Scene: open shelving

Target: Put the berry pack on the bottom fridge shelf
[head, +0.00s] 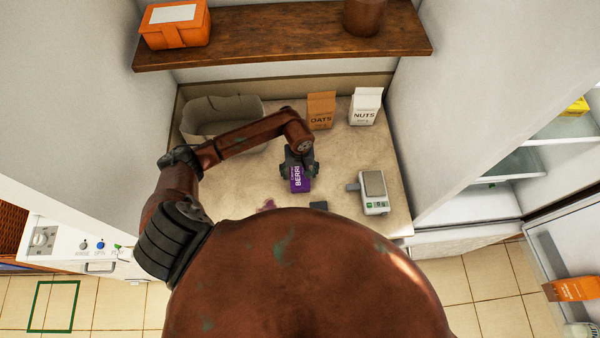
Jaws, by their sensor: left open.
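The purple berry pack (301,184), with part of a white label reading "BERRI", is on the counter near its middle. My left gripper (299,166) is right at the pack's far end, with its open fingers around or just above it. I cannot tell whether they touch it. The gripper hides the far part of the pack. The open fridge is at the right, with glass shelves (514,167) partly in view; its lowest part is hidden by the side wall and counter. My right gripper is not in view.
On the counter (245,178) are an oats bag (321,111), a nuts bag (365,107), a grey bin (212,117) and a scale (374,190). A wooden shelf (290,35) hangs above. White walls flank the counter. The open fridge door (562,235) holds an orange carton (572,289).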

